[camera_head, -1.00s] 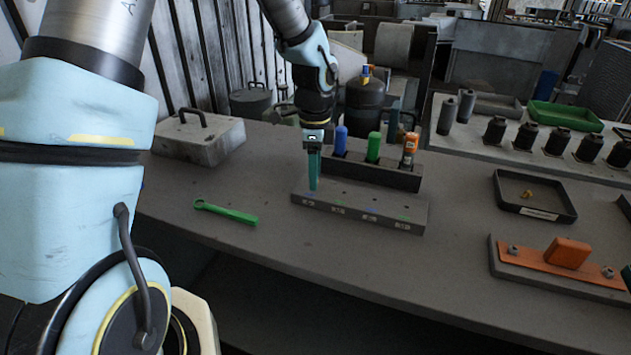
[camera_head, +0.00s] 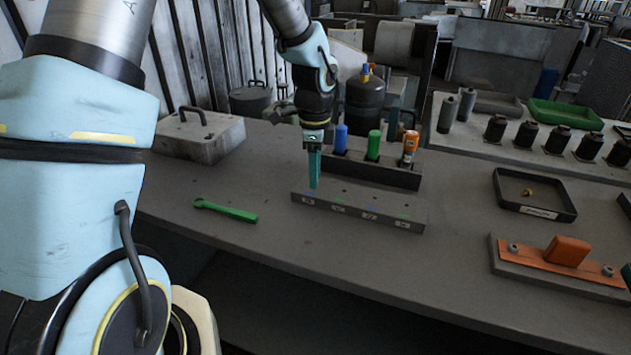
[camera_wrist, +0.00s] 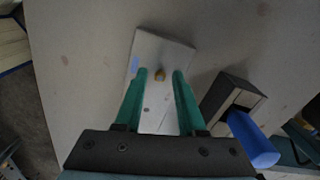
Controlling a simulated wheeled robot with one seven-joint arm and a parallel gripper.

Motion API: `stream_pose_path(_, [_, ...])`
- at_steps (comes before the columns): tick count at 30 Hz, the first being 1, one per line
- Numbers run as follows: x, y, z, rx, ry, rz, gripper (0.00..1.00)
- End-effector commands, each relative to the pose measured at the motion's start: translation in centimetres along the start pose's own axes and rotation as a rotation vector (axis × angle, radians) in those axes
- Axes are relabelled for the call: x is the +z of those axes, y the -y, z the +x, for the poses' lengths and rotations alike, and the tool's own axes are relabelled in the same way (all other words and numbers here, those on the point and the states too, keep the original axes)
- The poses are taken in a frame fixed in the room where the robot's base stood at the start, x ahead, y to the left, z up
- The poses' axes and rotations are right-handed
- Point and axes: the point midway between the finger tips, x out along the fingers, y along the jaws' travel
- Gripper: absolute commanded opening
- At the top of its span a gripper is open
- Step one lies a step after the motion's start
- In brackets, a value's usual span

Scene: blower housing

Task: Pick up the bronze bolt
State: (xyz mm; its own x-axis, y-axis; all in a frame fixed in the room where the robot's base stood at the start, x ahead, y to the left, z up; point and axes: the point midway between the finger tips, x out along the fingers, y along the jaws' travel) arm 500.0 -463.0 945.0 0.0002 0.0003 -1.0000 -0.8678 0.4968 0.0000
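My gripper (camera_wrist: 160,73) is open, with its two green fingers apart. In the wrist view, a small bronze bolt (camera_wrist: 160,75) shows at the grey block (camera_wrist: 158,47), in the gap between the fingertips. I see no finger touching it. In the head view, my gripper (camera_head: 314,186) points straight down at the left end of the grey block (camera_head: 365,210). The bolt there is hidden behind the fingers. A small brass-coloured piece (camera_head: 527,193) also lies in a black tray (camera_head: 540,212) on the right.
A dark rack (camera_head: 375,173) holding blue, green and orange-topped items stands close behind the block; its blue item (camera_wrist: 252,140) shows in the wrist view. A green wrench (camera_head: 225,211) lies left. An orange part (camera_head: 567,252) sits on a plate at right. The front bench is clear.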

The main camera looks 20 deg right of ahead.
Motion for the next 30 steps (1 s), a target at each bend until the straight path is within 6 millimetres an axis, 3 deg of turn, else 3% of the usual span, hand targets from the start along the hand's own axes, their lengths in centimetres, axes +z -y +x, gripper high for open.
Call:
stream_pose_path(1, [0.0, 0.0, 0.0, 0.0, 0.0, 0.0, 0.32])
stream_pose_path(10, [0.0, 0.0, 0.0, 0.0, 0.0, 0.0, 0.0])
stream_pose_path(21, [0.0, 0.0, -0.4, -0.001, 0.0, 0.0, 0.0])
stream_pose_path(25, [0.1, 0.2, -2.0, -0.005, 0.0, -0.001, 0.0])
stream_pose_path(30, [0.1, 0.1, -5.5, -0.007, -0.001, -0.001, 0.0])
